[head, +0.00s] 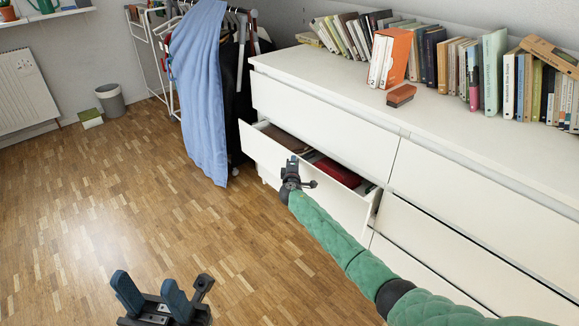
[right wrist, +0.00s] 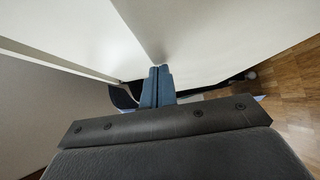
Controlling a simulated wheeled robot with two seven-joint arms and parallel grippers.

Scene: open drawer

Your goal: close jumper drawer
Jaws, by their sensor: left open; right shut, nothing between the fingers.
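The white dresser (head: 325,125) stands at the right in the head view. Its left middle drawer (head: 262,150) is pulled out, with folded dark and red clothes (head: 337,172) inside. My right gripper (head: 292,164) is shut and empty at the front of this open drawer, near the middle of its top edge. In the right wrist view its closed blue fingers (right wrist: 158,80) point toward a white panel; I cannot tell if they touch it. My left gripper (head: 151,295) is open and empty at the bottom left, over the floor, away from the dresser.
Several books (head: 490,75) and an orange box (head: 389,57) stand on the dresser top. A clothes rack with a blue cloth (head: 200,90) hangs close to the drawer's left side. A grey bin (head: 110,100) stands far left. The wooden floor (head: 120,200) in front is clear.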

